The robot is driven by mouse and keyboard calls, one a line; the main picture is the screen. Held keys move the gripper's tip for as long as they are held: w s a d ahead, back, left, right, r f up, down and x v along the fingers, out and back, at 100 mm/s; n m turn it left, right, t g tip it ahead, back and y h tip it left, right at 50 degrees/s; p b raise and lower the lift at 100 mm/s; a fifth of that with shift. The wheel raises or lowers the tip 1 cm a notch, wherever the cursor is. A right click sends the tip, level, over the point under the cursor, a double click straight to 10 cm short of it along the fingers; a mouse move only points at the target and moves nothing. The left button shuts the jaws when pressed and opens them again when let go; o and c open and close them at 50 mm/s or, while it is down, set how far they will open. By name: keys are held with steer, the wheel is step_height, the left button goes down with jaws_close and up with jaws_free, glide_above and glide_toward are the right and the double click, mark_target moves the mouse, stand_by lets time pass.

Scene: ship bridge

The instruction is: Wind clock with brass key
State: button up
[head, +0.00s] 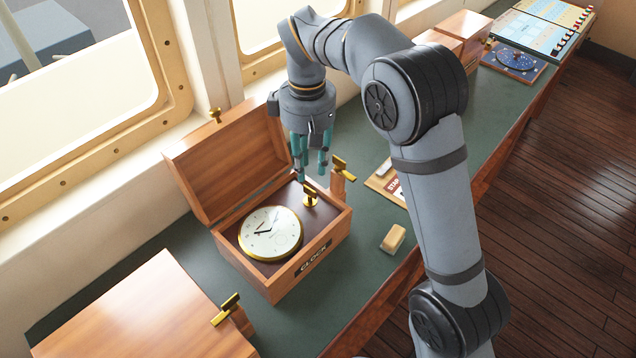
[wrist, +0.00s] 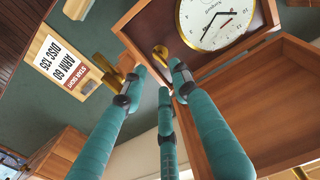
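The clock (head: 270,233) has a white dial and brass rim and sits face up in an open wooden box (head: 262,285) labelled CLOCK. It also shows in the wrist view (wrist: 216,18). A brass key (head: 310,195) stands in the box's back right corner; it also shows in the wrist view (wrist: 160,54). My gripper (head: 311,172) is above that key, its teal fingers pointing down and spread apart. It looks open and empty in the wrist view (wrist: 157,88).
A closed wooden box (head: 140,310) with a brass piece (head: 226,309) stands at front left. A tan block (head: 393,238) and a lettered card (wrist: 68,68) lie right of the clock box. A blue panel (head: 514,61) and more boxes (head: 462,32) stand further back.

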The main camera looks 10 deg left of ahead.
mark_target(311, 194)
step_height(311, 194, down, 7)
steer(key=shift+w+d+f, duration=0.1)
steer(key=shift+f, duration=0.1)
steer(key=shift+c, duration=0.9)
jaws_close()
